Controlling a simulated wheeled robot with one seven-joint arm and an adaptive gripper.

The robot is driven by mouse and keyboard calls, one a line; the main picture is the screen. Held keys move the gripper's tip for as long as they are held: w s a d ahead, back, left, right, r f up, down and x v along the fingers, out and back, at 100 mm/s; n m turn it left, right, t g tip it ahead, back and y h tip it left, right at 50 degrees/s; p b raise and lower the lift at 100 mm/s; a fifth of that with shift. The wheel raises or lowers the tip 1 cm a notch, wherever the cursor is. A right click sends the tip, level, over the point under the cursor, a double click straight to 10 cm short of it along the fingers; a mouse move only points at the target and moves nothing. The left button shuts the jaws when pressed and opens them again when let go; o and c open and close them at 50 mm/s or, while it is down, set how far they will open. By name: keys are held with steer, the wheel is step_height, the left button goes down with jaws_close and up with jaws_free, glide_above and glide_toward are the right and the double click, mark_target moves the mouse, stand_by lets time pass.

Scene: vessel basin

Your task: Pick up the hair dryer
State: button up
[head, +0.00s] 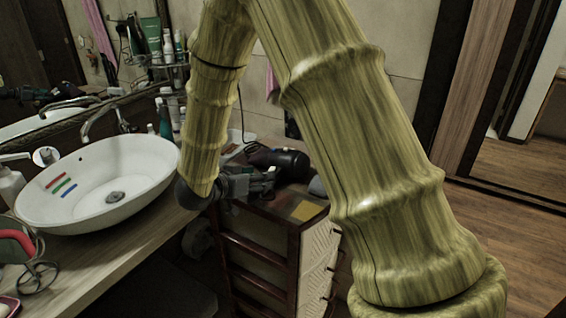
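A dark hair dryer (288,160) lies on top of the wooden drawer cabinet, just right of the picture's middle. Its rounded body shows; its left part is partly hidden near my gripper. My gripper (266,180) is low over the cabinet top, at the left side of the hair dryer and very close to it. From this view I cannot tell whether the fingers touch the hair dryer or how far apart they are.
A white vessel basin (140,165) stands on the wooden counter (95,262) at left, with a faucet (98,118) and a mirror behind. The drawer cabinet (258,238) stands right of the counter. Bottles (163,118) stand behind the basin. Open wooden floor (495,225) lies at right.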

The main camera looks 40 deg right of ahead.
steer(key=shift+d, duration=0.7)
steer(key=p+x, duration=0.1)
steer(key=x, duration=0.3)
steer(key=shift+w+d, duration=0.1)
steer(key=shift+w, duration=0.05)
steer(key=shift+c, duration=0.2)
jaws_close()
